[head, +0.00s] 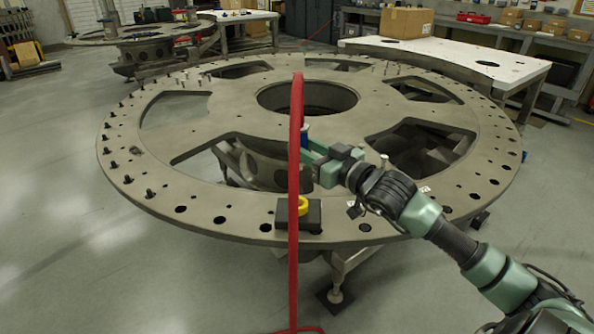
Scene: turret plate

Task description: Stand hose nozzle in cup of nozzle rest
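The nozzle rest (312,216) is a dark block near the front edge of the round turret plate, with a yellow cup (303,207) on top. The red hose (294,180) loops up in front of the plate and hangs down to the floor, hiding part of the cup and block. The hose nozzle (305,132) shows as a blue piece at the hose end. My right gripper (308,151), with green fingers, is shut on the nozzle. In the picture it is above the cup, apart from it. The hose hides part of the grip. My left gripper is not in view.
The turret plate (230,193) has large cut-outs, a central hole and several pegs along its rim. A white table (470,64) with a cardboard box (406,22) stands behind right. Another round plate (140,32) stands back left. The floor at left is clear.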

